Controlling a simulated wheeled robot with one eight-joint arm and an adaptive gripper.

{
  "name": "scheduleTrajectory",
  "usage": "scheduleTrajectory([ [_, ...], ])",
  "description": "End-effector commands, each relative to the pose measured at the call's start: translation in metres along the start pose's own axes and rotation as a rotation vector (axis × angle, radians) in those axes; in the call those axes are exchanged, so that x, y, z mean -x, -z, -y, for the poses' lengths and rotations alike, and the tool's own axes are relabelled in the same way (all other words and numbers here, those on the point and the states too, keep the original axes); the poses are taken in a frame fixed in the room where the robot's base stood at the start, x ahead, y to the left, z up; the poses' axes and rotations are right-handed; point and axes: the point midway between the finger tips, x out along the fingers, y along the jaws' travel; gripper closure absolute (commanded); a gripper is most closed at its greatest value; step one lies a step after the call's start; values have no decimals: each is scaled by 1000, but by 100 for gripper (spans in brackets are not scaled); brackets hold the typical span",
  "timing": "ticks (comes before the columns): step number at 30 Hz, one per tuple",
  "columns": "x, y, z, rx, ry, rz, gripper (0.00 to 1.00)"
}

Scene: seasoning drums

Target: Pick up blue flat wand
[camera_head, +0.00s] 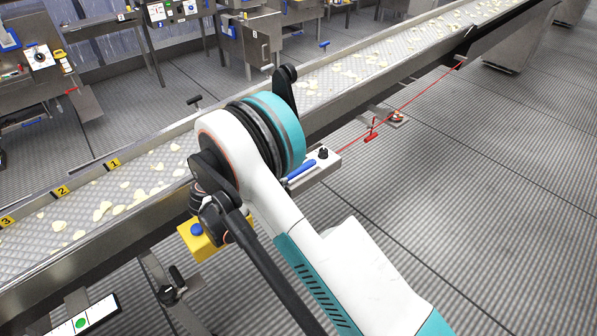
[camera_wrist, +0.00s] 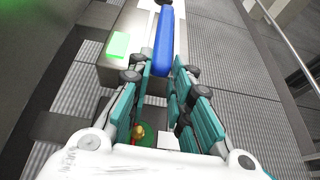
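The blue flat wand (camera_wrist: 165,38) lies lengthwise on a light box-like ledge (camera_wrist: 130,25) in the wrist view. In the head view a blue bar (camera_head: 301,169), apparently the same wand, shows on a pale ledge beside the conveyor, partly hidden by my arm. My gripper (camera_wrist: 163,66) is open, its teal fingers apart. The wand's near end is in line with the gap between the fingertips; I cannot tell whether it is between them or just beneath. No finger is clearly touching it. My gripper cannot be made out in the head view.
The conveyor (camera_head: 130,190) carries pale chips. A yellow box with a blue button (camera_head: 200,240) is mounted on its side. A red cord (camera_head: 420,95) runs along the conveyor. Open floor lies right.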

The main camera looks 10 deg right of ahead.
Motion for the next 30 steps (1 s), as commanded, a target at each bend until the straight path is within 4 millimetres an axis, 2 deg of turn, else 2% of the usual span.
scheduleTrajectory([
  [10, 1, -2, 0, 0, 0, 0, 100],
  [16, 7, -17, 0, 0, 0, 0, 100],
  [20, 16, -39, 0, 0, 0, 0, 100],
  [30, 52, -125, 0, 0, 0, 0, 100],
])
